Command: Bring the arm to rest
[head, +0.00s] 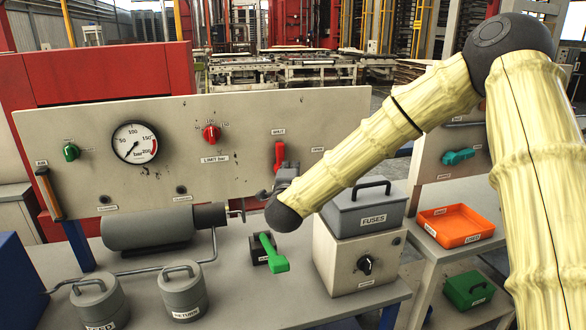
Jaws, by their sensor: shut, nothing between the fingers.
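My arm reaches in from the right in its cream ribbed sleeve, bent at a dark elbow joint. Its dark wrist hangs in front of the beige control panel (240,108). My gripper (281,176) is small in view and partly hidden by the wrist. It is shut and empty, just below the red lever (279,154) on the panel. I cannot tell whether it touches the lever or the panel.
Below the wrist, a green-handled valve (271,254) stands on the grey bench. A grey FUSES box (364,210) sits on a beige switch box (345,262) close under my forearm. Lidded canisters (183,295) stand at front left. An orange tray (456,228) lies on the right table.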

